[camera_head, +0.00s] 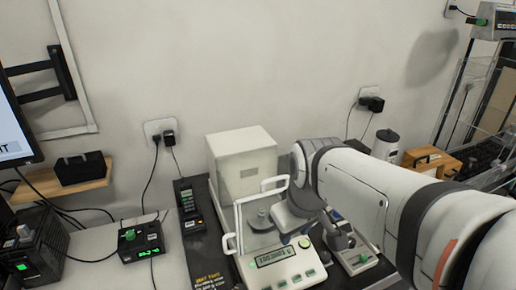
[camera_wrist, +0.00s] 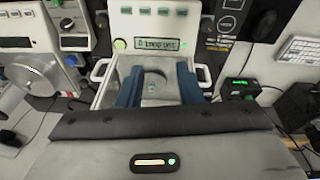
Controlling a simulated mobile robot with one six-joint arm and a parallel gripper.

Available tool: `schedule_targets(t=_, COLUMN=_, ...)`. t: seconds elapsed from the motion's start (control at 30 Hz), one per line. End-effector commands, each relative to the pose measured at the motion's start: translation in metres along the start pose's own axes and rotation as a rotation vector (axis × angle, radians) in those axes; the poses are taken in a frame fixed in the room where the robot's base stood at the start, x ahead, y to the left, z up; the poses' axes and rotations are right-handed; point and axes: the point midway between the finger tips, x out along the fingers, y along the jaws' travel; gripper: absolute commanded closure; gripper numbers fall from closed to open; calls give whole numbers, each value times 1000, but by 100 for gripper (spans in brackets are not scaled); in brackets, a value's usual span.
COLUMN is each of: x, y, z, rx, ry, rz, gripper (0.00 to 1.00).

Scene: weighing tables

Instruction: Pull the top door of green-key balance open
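The green-key balance (camera_head: 283,268) stands on the dark mat, its front panel with a lit display and green keys toward the camera. Its clear weighing chamber has white edges, with a round pan (camera_head: 260,217) inside. White loop handles show at the chamber's upper edge (camera_head: 275,184) and left side (camera_head: 229,244). In the wrist view the display (camera_wrist: 160,43) is at the top, with handles left (camera_wrist: 98,69) and right (camera_wrist: 213,76). My gripper (camera_wrist: 159,82) is open above the chamber, its blue fingers apart with nothing visible between them. I cannot tell whether the top door is shut.
A tall white housing (camera_head: 240,160) rises behind the chamber. A dark handheld device (camera_head: 188,205) lies left of it. A small black unit with a green readout (camera_head: 141,241) is further left. Another instrument (camera_head: 352,250) stands close on the right, beside my arm.

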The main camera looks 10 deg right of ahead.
Motion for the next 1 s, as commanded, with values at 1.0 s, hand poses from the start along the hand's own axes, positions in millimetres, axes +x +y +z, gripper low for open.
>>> schedule_targets(t=1.0, x=-60, y=60, z=-149, rx=-1442, ry=2, rz=-68, gripper=68)
